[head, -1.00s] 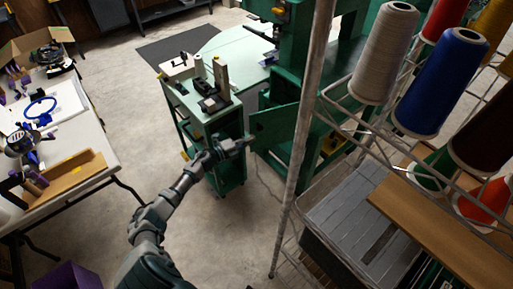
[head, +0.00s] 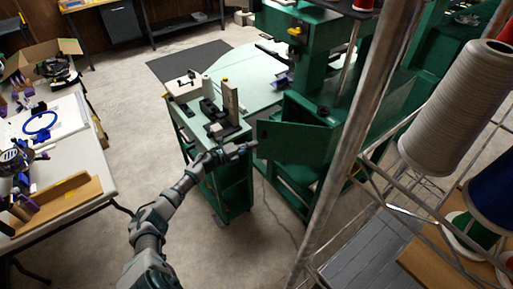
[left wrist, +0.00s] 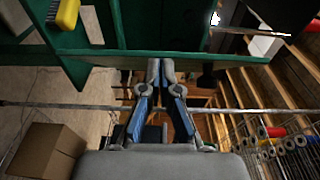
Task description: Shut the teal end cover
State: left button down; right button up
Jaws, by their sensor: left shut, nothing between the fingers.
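The teal end cover looks like the dark green panel (head: 295,142) standing out, open, from the green machine in the head view. An open space shows behind and below it. My left gripper (head: 246,149) is shut and empty, just left of the panel's free edge. I cannot tell whether it touches the panel. In the left wrist view the shut fingers (left wrist: 160,66) point at green metal (left wrist: 165,25); I cannot tell if this is the cover. My right gripper is not in view.
A green cart (head: 222,180) stands left of the machine, close under my left arm. A metal rack post (head: 350,150) and thread cones (head: 455,110) fill the right. A cluttered table (head: 75,165) is at left. Bare floor (head: 110,85) lies between table and cart.

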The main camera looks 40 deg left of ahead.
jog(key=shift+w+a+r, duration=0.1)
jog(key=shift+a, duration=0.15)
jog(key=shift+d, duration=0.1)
